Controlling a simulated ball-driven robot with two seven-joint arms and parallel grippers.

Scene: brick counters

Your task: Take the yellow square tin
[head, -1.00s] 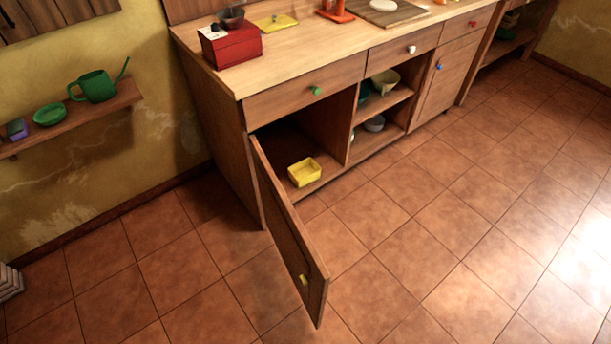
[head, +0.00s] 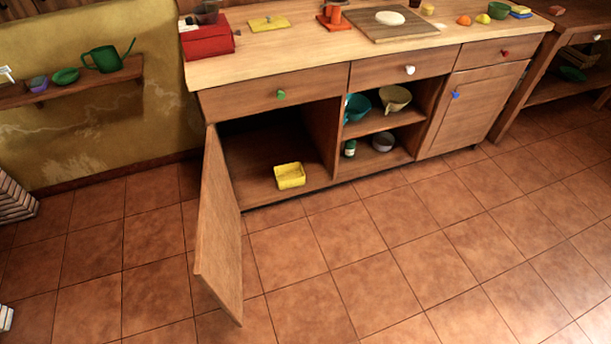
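The yellow square tin (head: 290,176) sits on the floor panel of the open lower cabinet (head: 262,161), near its front edge. It is open at the top and looks empty. The cabinet door (head: 219,232) is swung wide open and stands out to the left of the tin. Neither of my grippers can be made out clearly; a small white piece shows at the lower left edge, and I cannot tell what it is.
The counter (head: 300,50) carries a red box (head: 207,41), a yellow board (head: 269,24) and a wooden board (head: 391,27). Open shelves with bowls (head: 395,98) are right of the cabinet. A wall shelf (head: 70,88) holds a green watering can (head: 106,57). The tiled floor in front is clear.

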